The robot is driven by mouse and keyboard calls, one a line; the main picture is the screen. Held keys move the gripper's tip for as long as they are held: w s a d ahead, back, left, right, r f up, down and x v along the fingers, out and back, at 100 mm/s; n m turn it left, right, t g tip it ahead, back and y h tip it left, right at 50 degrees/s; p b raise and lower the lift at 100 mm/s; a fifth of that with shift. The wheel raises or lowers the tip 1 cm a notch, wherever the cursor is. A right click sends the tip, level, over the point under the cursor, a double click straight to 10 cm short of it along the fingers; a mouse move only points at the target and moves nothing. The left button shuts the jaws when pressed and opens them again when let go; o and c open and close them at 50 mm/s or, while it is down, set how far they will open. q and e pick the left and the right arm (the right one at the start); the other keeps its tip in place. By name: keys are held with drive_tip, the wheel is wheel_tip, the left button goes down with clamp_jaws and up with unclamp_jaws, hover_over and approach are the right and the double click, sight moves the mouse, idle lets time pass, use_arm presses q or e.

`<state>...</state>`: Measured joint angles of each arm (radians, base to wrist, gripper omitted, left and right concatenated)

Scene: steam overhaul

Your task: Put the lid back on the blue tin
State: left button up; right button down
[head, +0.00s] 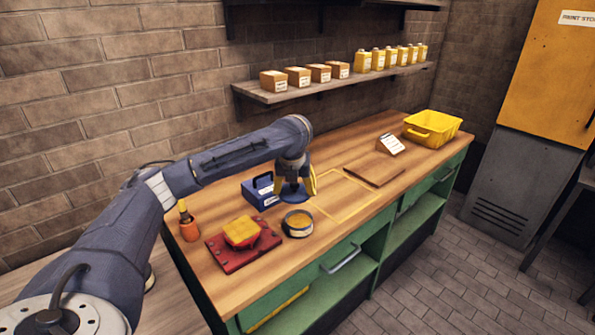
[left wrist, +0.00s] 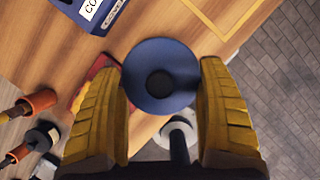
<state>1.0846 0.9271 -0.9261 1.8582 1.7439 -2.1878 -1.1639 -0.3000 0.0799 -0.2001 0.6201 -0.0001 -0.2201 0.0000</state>
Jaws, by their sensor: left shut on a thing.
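The blue tin (head: 297,226) stands open on the wooden bench near its front edge, with orange-brown contents showing. The round blue lid (head: 291,197) is just behind the tin, apart from it. In the left wrist view the lid (left wrist: 160,60) appears as a flat disc with a dark centre, between my yellow fingers. My left gripper (head: 297,187) points down and is shut on the lid. It also shows in the left wrist view (left wrist: 161,88). I cannot tell how high the lid is above the bench. The tin is not clearly visible in the left wrist view. My right gripper is not in view.
A blue labelled box (head: 260,192) stands left of the gripper. A red tray (head: 223,254) with a yellow block (head: 241,231) lies left of the tin. An orange bottle (head: 187,224) stands farther left. A brown board (head: 374,170) and yellow bin (head: 432,128) are right. The yellow-outlined area is clear.

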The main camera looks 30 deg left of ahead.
sight(299, 192)
use_arm(q)
drive_tip(key=f, duration=0.2)
drive_tip(key=w+f, duration=0.1)
drive_tip(key=shift+d+f, duration=0.2)
drive_tip(key=shift+f, duration=0.2)
drive_tip(key=shift+w+d+f, duration=0.15)
drive_tip(key=shift+w+d, duration=0.05)
drive_tip(key=shift+f, duration=0.3)
drive_tip(key=c, duration=0.7)
drive_tip(key=shift+f, duration=0.25)
clamp_jaws()
drive_tip(key=shift+f, duration=2.4)
drive_tip(key=shift+f, duration=0.1)
drive_tip(key=s+a+r, duration=0.3)
drive_tip(key=s+a, duration=0.2)
drive_tip(key=s, duration=0.1)
drive_tip(key=shift+s+r, duration=0.15)
drive_tip(key=shift+s, duration=0.05)
idle(2.2)
